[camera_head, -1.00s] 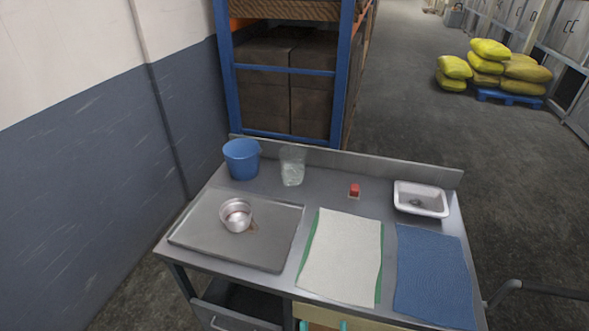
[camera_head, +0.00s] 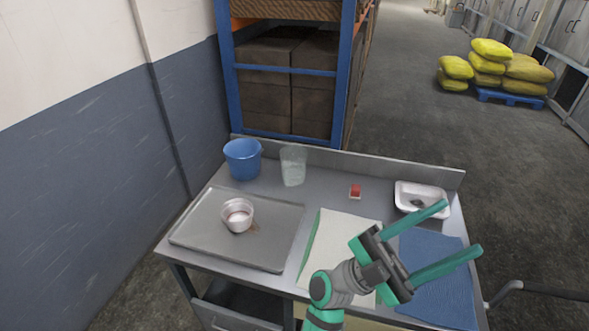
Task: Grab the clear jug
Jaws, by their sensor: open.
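The clear jug (camera_head: 293,166) stands upright at the back of the metal table, just right of a blue bucket (camera_head: 242,159). It is see-through and looks empty. My gripper (camera_head: 462,229) is open and empty, with two long green fingers pointing to the right. It is over the right part of the table, above the blue cloth (camera_head: 445,290) and in front of the white basin (camera_head: 409,190). It is well to the right of the jug and nearer the front. My gripper and arm hide parts of both cloths.
A metal tray (camera_head: 190,237) at the left holds a small pinkish pan (camera_head: 238,214). A white cloth with green edges (camera_head: 335,228) lies mid-table. A raised ledge (camera_head: 400,169) runs along the back.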

